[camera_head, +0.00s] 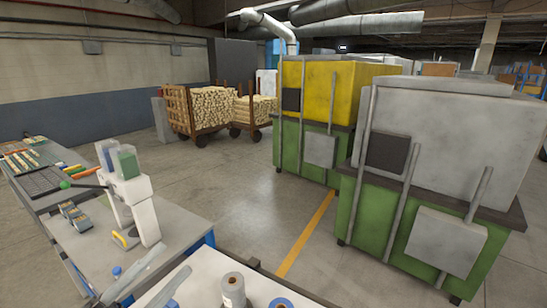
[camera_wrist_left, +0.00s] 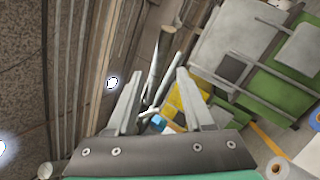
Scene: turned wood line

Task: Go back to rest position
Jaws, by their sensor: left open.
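My left gripper (camera_head: 172,260) shows at the lower edge of the head view as two pale grey fingers, above the near bench. In the left wrist view its fingers (camera_wrist_left: 160,73) stand apart, with nothing between them but the distant hall and ceiling pipes. It is open and empty and points out toward the room. My right gripper is in neither view.
A white roll (camera_head: 232,288) and a blue-ringed roll (camera_head: 281,303) are at the near edge. Green-based machines (camera_head: 365,215) stand right; wood carts (camera_head: 178,108) stand behind. Open floor lies between.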

